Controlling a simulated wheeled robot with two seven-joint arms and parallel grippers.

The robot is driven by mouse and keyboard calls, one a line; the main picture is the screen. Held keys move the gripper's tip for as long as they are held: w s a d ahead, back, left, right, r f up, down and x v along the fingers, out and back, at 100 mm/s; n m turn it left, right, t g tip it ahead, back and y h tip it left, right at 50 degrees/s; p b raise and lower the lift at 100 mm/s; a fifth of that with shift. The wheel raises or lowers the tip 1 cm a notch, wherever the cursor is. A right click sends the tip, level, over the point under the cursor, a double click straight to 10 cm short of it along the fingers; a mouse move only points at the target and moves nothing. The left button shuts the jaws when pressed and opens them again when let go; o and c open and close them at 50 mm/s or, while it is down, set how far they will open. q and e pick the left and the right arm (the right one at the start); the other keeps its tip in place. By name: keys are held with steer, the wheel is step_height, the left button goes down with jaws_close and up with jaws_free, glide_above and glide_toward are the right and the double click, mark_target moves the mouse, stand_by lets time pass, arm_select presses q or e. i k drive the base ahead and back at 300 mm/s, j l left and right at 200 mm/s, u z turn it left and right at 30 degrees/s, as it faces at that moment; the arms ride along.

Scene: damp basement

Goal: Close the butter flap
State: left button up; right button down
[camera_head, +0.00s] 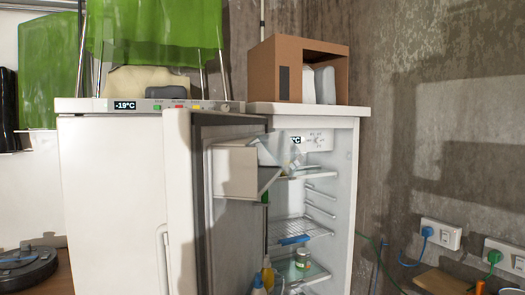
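The fridge (344,190) stands with its door (180,220) swung open towards me. High on the door's inner side is a pale beige box-shaped compartment (235,172). A clear, tilted panel (266,153) sticks up and out at its right end; it looks like the butter flap, standing open. It overlaps the view of the upper fridge interior, so its exact hinge line is hard to tell. Neither of my grippers is in view.
A white freezer (105,200) reading -19°C stands close on the left. A cardboard box (277,72) sits on the fridge. Inside are wire shelves (300,231) and a jar (302,259). Sockets (440,233) with cables are on the right wall. A round dark robot vacuum (25,268) is at lower left.

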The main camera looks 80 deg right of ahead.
mark_target(284, 149)
steer(key=z, duration=2.85)
